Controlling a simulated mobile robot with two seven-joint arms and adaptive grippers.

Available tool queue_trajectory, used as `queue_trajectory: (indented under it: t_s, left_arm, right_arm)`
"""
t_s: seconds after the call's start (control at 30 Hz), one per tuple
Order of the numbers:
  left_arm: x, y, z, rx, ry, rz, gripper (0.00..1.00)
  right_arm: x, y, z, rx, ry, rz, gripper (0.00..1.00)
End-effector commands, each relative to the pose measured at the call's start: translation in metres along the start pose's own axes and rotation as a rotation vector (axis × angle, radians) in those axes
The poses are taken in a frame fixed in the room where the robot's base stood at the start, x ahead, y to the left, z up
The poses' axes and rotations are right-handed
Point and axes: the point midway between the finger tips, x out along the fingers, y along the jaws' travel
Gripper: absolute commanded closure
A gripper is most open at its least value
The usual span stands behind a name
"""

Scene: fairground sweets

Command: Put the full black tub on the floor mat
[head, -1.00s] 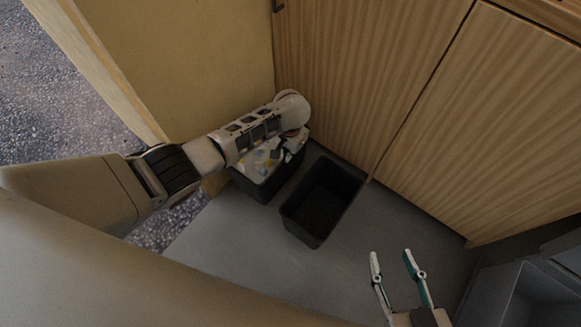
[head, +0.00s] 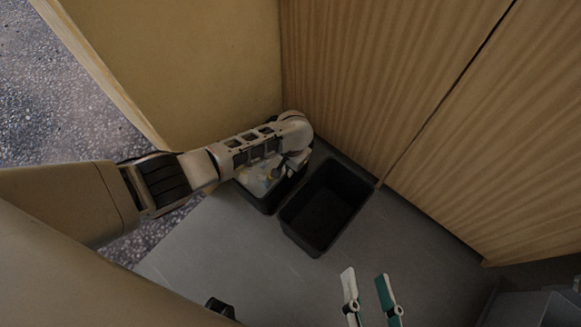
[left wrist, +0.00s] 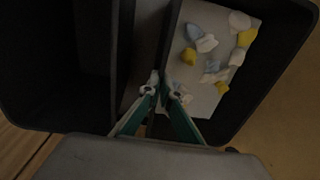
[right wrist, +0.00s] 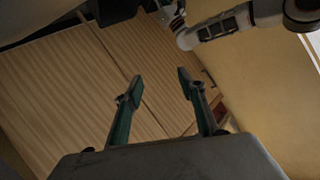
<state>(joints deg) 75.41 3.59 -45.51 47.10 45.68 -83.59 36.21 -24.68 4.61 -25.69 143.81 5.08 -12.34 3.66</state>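My right gripper (head: 366,278) is open and empty above the floor, at the lower right. I cannot make out a separate floor mat.
An empty black tub (head: 300,235) stands just right of the full one, with a narrow gap between. A wooden cabinet front (head: 400,60) and a yellowish panel (head: 200,70) close in behind. Gravelly ground (head: 50,90) lies left. A grey bin (head: 530,308) is at the lower right.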

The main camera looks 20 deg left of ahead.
Motion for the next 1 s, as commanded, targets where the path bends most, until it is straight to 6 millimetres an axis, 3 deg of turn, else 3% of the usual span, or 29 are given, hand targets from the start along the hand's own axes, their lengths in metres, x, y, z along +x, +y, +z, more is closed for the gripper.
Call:
queue_trajectory:
  t_s: [0.33,0.4,0.43,0.77,0.93,1.0]
  left_arm:
    - [-0.001,-0.001,-0.003,0.002,0.005,-0.003,1.0]
    - [0.0,-0.001,-0.002,0.001,0.003,-0.001,0.82]
    - [0.0,-0.001,-0.002,0.001,0.003,-0.001,0.79]
    - [-0.001,-0.001,-0.002,0.0,0.003,-0.001,0.79]
    - [-0.02,-0.002,-0.006,-0.001,0.01,-0.003,0.79]
    - [-0.034,-0.003,-0.008,-0.001,0.015,-0.005,0.79]
  right_arm:
    - [0.0,-0.001,-0.001,0.007,0.003,-0.001,0.6]
    - [0.0,-0.001,-0.002,0.009,0.006,-0.002,0.6]
    - [0.0,-0.001,-0.002,0.009,0.006,-0.002,0.6]
    - [0.0,-0.001,-0.002,0.008,0.006,-0.002,0.6]
    - [0.0,-0.002,-0.014,-0.051,0.017,-0.001,0.6]
    - [-0.003,0.01,-0.018,-0.15,-0.001,0.013,0.6]
